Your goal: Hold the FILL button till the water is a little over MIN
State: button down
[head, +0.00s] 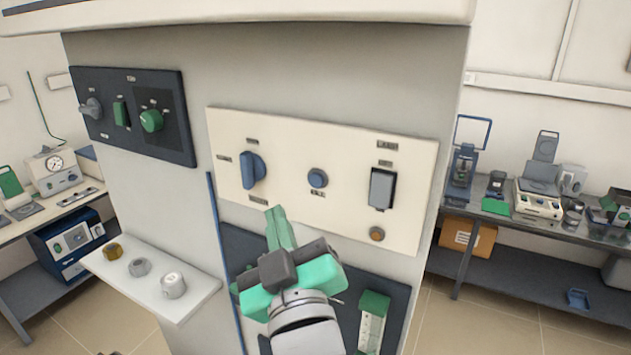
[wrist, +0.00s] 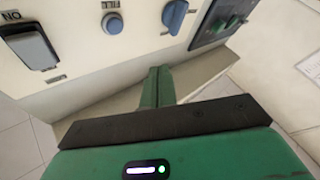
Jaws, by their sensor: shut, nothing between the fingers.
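The FILL button (head: 317,178) is a round blue push button in the middle of the cream panel (head: 290,135). In the wrist view the button (wrist: 112,23) shows at the top, with its FILL label above it. My gripper (head: 275,212) has green fingers, shut together and empty. The fingertips are below and to the left of the button in the head view and look apart from it. The fingers also show in the wrist view (wrist: 160,72). I cannot make out a water level or a MIN mark in either view.
A blue knob (head: 253,171) is left of the button, and a grey rocker switch (head: 382,188) is to its right. A small orange lamp (head: 377,234) sits below the switch. A white shelf (head: 190,298) with small knobs juts out at lower left. A dark panel is partly behind my arm.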

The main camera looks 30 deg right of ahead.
aim_at(316, 180)
jog(key=shift+w+d+b, duration=0.15)
jog(key=shift+w+d, duration=0.55)
jog(key=shift+d, duration=0.35)
jog(key=shift+w+d+b, duration=0.15)
jog(key=shift+w+d, duration=0.6)
jog(key=shift+d, duration=0.25)
jog(key=shift+w+d+b, duration=0.15)
jog(key=shift+w+d, duration=0.55)
jog(key=shift+d, duration=0.35)
jog(key=shift+w+d, duration=0.25)
jog(key=shift+d, duration=0.1)
jog(key=shift+w+d, duration=0.25)
jog(key=shift+d, duration=0.1)
dwell(4.2)
